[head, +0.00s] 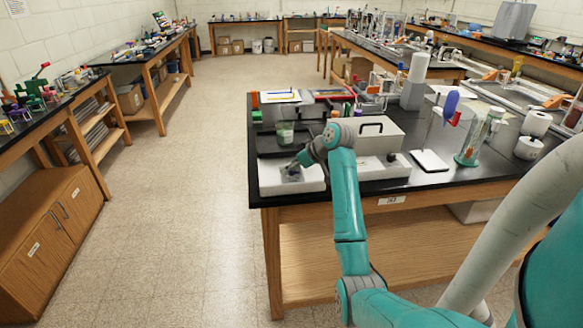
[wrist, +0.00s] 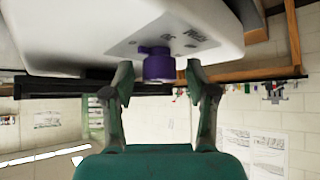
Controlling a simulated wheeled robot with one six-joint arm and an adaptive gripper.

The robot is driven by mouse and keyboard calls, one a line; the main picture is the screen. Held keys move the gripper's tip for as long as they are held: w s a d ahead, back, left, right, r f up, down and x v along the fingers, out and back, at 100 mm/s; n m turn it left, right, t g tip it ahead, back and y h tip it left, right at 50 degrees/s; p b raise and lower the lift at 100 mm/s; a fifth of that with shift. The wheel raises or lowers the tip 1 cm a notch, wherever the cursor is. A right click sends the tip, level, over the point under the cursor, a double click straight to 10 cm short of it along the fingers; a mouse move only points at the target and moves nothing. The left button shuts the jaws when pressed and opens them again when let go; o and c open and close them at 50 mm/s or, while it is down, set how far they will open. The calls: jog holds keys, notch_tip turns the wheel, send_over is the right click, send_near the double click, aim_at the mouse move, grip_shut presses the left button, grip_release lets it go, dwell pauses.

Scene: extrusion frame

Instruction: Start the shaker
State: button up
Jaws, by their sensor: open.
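The shaker (head: 312,180) is a white box at the front left corner of the black bench, with a dark platform (head: 268,143) behind its front panel. A glass beaker with green contents (head: 285,133) stands on the platform. In the wrist view the shaker's white panel (wrist: 100,28) fills the top and carries a purple knob (wrist: 158,66) with small print beside it. My gripper (wrist: 160,84) is open, its fingertips on either side of the knob with gaps visible. In the head view my gripper (head: 291,174) is over the white front panel and the knob is hidden.
A white device with a black-handled lid (head: 380,128) stands just right of the shaker. The floor left of the bench (head: 190,190) is clear.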

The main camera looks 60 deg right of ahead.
jog(key=shift+w+f, duration=0.15)
jog(key=shift+f, duration=0.05)
grip_shut()
